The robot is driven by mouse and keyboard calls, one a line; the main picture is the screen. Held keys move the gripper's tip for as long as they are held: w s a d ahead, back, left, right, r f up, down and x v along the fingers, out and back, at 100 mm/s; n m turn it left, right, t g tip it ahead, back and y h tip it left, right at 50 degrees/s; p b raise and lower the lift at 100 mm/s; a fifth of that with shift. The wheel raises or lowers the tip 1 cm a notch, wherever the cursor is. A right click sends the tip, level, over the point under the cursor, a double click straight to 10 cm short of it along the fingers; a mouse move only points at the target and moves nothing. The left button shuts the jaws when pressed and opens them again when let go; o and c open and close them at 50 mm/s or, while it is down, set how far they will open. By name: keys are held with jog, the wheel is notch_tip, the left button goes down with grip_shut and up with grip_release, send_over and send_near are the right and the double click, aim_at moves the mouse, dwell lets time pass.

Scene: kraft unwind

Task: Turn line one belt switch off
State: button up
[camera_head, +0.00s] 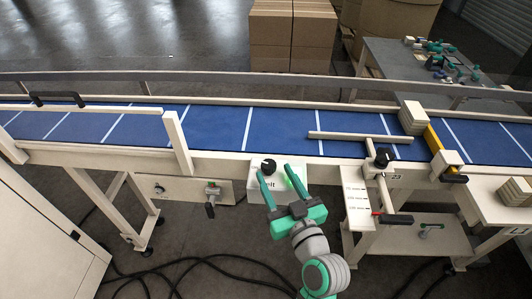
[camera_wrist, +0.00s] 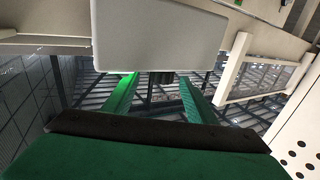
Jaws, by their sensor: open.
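A white control box (camera_head: 282,180) with a black rotary knob (camera_head: 268,165) is on the near side of the conveyor frame. A green glow shows on the box near my right finger. Its label is partly hidden by my gripper. My gripper (camera_head: 277,172) is open in front of this box, its fingers spread on either side of the label. In the wrist view, my green fingers (camera_wrist: 157,92) reach below a pale panel (camera_wrist: 158,38). A small dark part (camera_wrist: 165,78) shows between them; I cannot tell if it is the knob. The knob's setting is hard to read.
The blue belt (camera_head: 220,126) runs across behind the box. A lower panel (camera_head: 190,190) with a knob and a lever switch is at left. Another black knob (camera_head: 384,157) and a side panel (camera_head: 357,203) stand at right. Cables (camera_head: 190,263) lie on the floor.

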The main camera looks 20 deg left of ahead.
aim_at(266, 160)
jog(key=x, duration=0.8)
jog(key=shift+a, duration=0.35)
jog(key=c, duration=1.1)
